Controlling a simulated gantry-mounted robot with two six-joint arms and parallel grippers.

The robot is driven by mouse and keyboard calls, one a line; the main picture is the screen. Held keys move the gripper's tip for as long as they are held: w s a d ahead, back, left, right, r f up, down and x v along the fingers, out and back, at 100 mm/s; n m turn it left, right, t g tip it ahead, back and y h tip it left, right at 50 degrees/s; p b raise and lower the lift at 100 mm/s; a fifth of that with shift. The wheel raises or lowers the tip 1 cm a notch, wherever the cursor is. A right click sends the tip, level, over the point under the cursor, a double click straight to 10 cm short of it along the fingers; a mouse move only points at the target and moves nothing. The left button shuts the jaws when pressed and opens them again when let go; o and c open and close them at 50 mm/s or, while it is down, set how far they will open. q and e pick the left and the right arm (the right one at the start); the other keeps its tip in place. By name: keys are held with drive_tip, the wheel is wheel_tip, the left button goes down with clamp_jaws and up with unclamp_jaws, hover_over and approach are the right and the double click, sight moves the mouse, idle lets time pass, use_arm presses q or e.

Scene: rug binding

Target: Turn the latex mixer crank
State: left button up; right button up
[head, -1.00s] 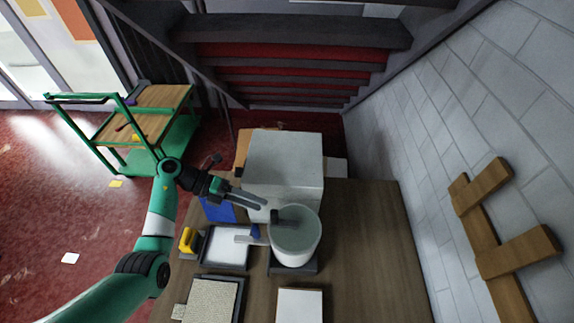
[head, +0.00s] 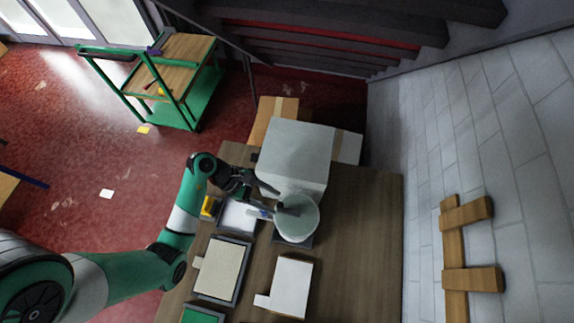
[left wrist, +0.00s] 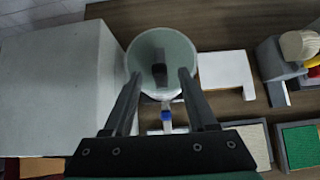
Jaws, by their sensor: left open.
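The latex mixer is a pale round tub (head: 297,222) on a dark base on the workbench. It also shows in the left wrist view (left wrist: 176,42), with a dark upright piece (left wrist: 160,66) inside. A small blue part (head: 265,212), likely the crank's handle, is at the tub's left side; it also shows just outside the rim in the left wrist view (left wrist: 167,115). My left gripper (head: 272,190) is open and empty, above the tub's far left edge. In the left wrist view its fingers (left wrist: 160,75) frame the tub and point over it. My right gripper is not in view.
A large grey box (head: 297,150) stands right behind the tub and gripper. In front lie a white panel (head: 291,287) and a framed beige piece (head: 221,268). A yellow-handled tool (head: 207,206) is left. The bench's right side (head: 365,235) is clear.

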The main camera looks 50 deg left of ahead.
sight(287, 211)
use_arm(q)
drive_tip(key=x, duration=0.7)
clamp_jaws()
